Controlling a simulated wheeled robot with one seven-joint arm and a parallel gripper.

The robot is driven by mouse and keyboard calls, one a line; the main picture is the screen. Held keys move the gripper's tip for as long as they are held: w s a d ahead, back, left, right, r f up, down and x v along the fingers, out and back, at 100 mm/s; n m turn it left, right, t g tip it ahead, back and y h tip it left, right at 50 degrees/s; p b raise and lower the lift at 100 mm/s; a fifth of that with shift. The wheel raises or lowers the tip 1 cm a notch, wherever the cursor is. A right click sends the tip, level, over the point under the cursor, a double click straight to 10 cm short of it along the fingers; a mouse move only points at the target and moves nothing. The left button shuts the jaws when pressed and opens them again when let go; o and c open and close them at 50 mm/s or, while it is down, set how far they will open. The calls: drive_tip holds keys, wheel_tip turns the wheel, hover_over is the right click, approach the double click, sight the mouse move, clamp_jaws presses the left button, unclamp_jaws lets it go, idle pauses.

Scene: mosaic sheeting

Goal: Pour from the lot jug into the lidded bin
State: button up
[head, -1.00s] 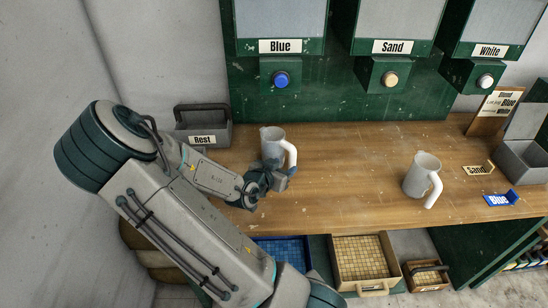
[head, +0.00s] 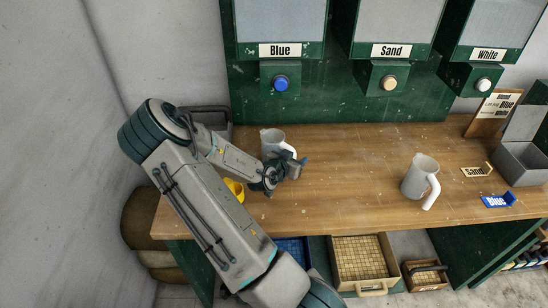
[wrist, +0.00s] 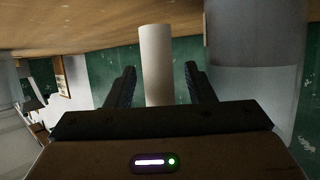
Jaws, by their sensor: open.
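Two grey jugs with white handles stand upright on the wooden bench. The left jug (head: 272,139) is below the Blue dispenser, and the right jug (head: 419,177) is near the Sand and Blue tags. I cannot tell which is the lot jug. My gripper (head: 297,166) is open at the left jug's handle. In the wrist view, the white handle (wrist: 155,62) stands between the open fingers (wrist: 161,84), with the jug body (wrist: 255,75) to the right. In the head view my gripper partly hides the handle. A grey bin (head: 524,166) with a raised lid stands at the far right.
Blue (head: 280,83), Sand (head: 389,83) and White (head: 483,84) dispenser buttons line the green back panel. A yellow object (head: 235,189) and a grey Rest holder (head: 215,115) are partly behind my arm. The bench between the jugs is clear.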

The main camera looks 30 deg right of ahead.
clamp_jaws()
drive_tip(key=shift+r, duration=0.1)
